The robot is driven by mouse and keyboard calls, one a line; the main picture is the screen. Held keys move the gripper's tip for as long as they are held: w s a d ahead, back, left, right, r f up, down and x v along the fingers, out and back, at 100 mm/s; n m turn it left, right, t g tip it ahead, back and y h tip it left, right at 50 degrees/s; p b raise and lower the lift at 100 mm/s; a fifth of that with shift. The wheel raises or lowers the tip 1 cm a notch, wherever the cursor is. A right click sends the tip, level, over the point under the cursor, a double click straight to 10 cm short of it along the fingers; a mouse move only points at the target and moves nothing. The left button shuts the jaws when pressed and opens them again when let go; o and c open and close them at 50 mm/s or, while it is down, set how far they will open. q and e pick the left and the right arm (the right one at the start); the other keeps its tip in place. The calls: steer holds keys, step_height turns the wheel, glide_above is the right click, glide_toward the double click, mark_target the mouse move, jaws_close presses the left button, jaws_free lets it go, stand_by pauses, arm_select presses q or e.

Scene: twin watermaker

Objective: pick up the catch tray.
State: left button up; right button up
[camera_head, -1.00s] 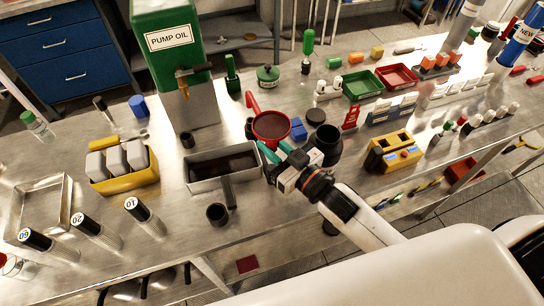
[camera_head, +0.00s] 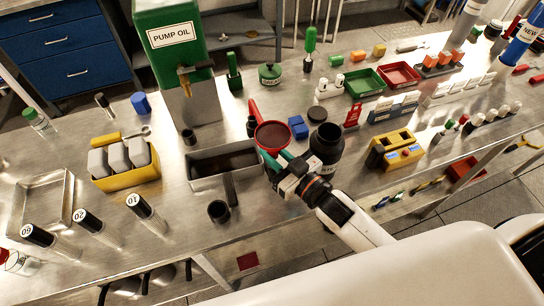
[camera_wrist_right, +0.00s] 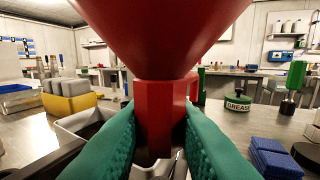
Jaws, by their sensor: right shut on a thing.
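Two trays could be the catch tray; I cannot tell which. One is a grey rectangular tray (camera_head: 199,184) with a dark inside, in front of the pump oil container. The other is a shallow, bare steel tray (camera_head: 66,196) at the far left. My right gripper (camera_head: 268,161) is shut on the neck of a red funnel (camera_head: 272,136), just right of the dark tray. In the wrist view the green fingers (camera_wrist_right: 158,150) press on the funnel's neck (camera_wrist_right: 158,115), and the dark tray's rim (camera_wrist_right: 70,128) shows behind, partly hidden. My left gripper is not in view.
The green pump oil container (camera_head: 170,40) stands behind the dark tray. A yellow rack (camera_head: 126,178) is left of it, a small black cup (camera_head: 218,211) in front. A black pot (camera_head: 326,145) stands right of the funnel. Bare bench lies between the rack and dark tray.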

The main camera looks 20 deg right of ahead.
steer(key=shift+f+p, duration=0.4)
steer(key=shift+f, duration=1.4)
steer(key=shift+f, duration=0.25)
steer(key=o, duration=1)
